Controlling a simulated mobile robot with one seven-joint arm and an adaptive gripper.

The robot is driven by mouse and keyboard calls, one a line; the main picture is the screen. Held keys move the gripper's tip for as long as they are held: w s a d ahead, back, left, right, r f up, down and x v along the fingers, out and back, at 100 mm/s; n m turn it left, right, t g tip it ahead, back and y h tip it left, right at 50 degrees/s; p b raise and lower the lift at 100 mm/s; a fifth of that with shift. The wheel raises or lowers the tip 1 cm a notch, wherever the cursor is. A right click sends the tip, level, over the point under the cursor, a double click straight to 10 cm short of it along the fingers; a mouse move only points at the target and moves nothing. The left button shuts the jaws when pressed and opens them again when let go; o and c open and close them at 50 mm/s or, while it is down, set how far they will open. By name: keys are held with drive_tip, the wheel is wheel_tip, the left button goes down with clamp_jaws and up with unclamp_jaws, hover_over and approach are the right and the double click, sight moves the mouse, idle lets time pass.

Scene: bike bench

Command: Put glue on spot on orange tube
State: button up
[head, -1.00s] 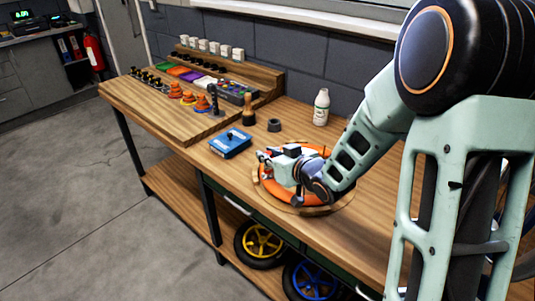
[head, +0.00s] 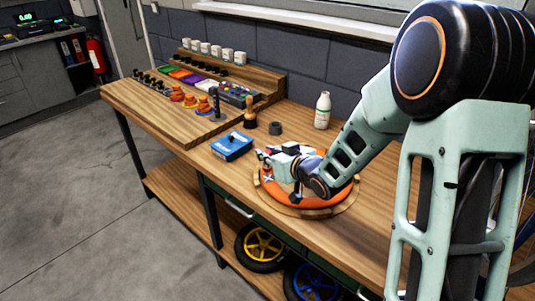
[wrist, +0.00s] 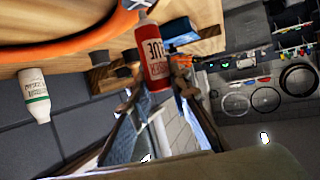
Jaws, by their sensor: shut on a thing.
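The orange tube (head: 300,201) is a ring lying on a round wooden stand on the bench. A white cross-shaped mark (head: 268,177) shows on its left side in the head view. My gripper (head: 272,158) is over the tube's left-back part. In the wrist view my gripper (wrist: 156,88) is shut on a red glue bottle (wrist: 153,58) with a white label. The bottle's pale nozzle points toward the orange tube, which also shows in the wrist view (wrist: 60,48). I cannot tell whether the nozzle touches it. In the head view the bottle is hidden by my gripper.
A white bottle (head: 322,110) stands behind the tube. A blue box (head: 231,145), a dark ring-shaped part (head: 275,128) and a wooden-handled brush (head: 249,118) are to the left. A stepped rack (head: 262,90) with several small parts is farther left. The bench front is clear.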

drive_tip(key=shift+s+f, duration=0.1)
drive_tip(key=shift+s+d, duration=0.35)
drive_tip(key=shift+s, duration=0.5)
wheel_tip(320, 180, up, 7)
drive_tip(key=p, duration=0.5)
idle(0.3)
